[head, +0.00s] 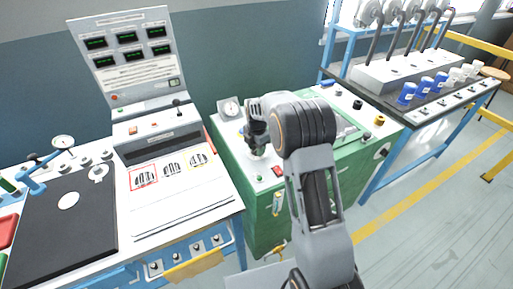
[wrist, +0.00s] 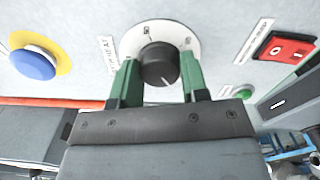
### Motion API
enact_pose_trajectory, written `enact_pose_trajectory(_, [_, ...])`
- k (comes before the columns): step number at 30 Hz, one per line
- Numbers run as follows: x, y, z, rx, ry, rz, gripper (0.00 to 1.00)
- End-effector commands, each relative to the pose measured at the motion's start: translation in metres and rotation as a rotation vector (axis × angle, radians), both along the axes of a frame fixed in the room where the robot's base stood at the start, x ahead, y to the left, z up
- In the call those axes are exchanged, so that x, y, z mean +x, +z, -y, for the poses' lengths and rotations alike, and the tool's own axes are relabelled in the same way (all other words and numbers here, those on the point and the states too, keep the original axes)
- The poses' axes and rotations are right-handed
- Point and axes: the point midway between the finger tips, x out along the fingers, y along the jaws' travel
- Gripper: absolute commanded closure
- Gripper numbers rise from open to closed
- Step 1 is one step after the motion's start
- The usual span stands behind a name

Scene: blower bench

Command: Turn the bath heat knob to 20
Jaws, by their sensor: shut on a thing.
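The black round knob (wrist: 158,66) sits on a white dial plate (wrist: 130,42) on a pale grey panel in the wrist view. My gripper (wrist: 157,60) has one green finger on each side of the knob and is shut on it. The dial's printed marks are only partly visible, and I cannot read the setting. In the head view my gripper (head: 257,150) is over the top of the green bench (head: 232,160), and my arm and gripper hide the knob there.
A blue button on a yellow ring (wrist: 36,62) is left of the knob. A red rocker switch (wrist: 285,50) and a small green lamp (wrist: 241,88) are to its right. A gauge (head: 230,108) stands behind my gripper. A display console (head: 125,60) is at left.

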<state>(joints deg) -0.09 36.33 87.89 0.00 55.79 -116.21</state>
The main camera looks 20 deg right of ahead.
Motion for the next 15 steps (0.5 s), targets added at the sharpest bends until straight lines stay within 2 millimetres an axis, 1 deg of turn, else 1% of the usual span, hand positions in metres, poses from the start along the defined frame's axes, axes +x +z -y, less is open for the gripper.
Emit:
enact_pose_trajectory(6, [0.0004, 0.0007, -0.0002, 0.0, 0.101, 0.001, 0.83])
enact_pose_trajectory(15, [0.0004, 0.0007, -0.0002, 0.0, 0.16, 0.001, 0.83])
